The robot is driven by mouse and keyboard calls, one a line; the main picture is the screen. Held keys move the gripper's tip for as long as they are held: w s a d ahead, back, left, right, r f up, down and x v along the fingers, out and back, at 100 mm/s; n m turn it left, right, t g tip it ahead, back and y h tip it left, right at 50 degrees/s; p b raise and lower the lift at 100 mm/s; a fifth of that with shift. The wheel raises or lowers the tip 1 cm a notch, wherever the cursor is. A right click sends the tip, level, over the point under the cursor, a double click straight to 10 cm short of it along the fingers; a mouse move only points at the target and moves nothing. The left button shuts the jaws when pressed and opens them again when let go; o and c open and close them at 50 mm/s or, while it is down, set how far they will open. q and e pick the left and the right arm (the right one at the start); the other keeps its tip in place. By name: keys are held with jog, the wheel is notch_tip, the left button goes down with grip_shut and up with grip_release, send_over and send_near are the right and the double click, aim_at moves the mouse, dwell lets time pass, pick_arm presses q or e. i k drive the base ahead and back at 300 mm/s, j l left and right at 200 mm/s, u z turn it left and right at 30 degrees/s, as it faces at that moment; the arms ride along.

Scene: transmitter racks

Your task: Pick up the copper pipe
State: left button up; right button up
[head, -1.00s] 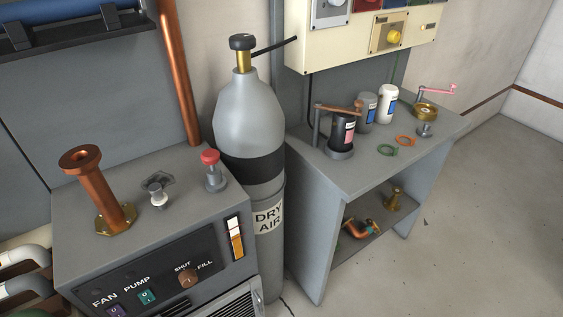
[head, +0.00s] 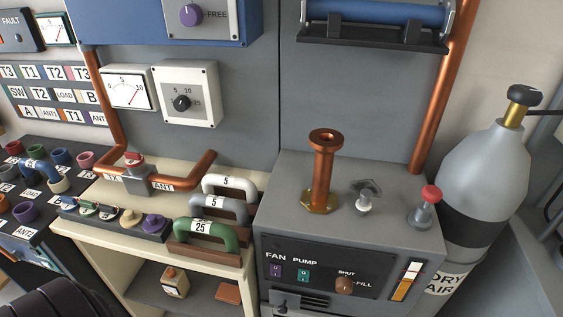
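Several copper pipes are in the head view. A short flanged copper pipe (head: 322,172) stands upright on a brass base on top of the grey cabinet (head: 400,258). A long copper pipe (head: 450,85) runs down the wall behind the cabinet. A bent copper pipe (head: 198,172) runs from the red-handled valve to the right, above the cream bench, and another (head: 107,108) comes down the wall at left. I cannot tell which one the task names. Neither of my grippers is in view.
A red-knobbed fitting (head: 424,212) and a small grey valve (head: 365,196) stand beside the flanged pipe. A gas cylinder (head: 487,175) is at right. The cream bench (head: 95,238) holds several handled blocks, including a green one (head: 207,232).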

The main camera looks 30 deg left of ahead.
aim_at(318, 198)
jog(key=u, duration=0.65)
jog(key=j, duration=0.35)
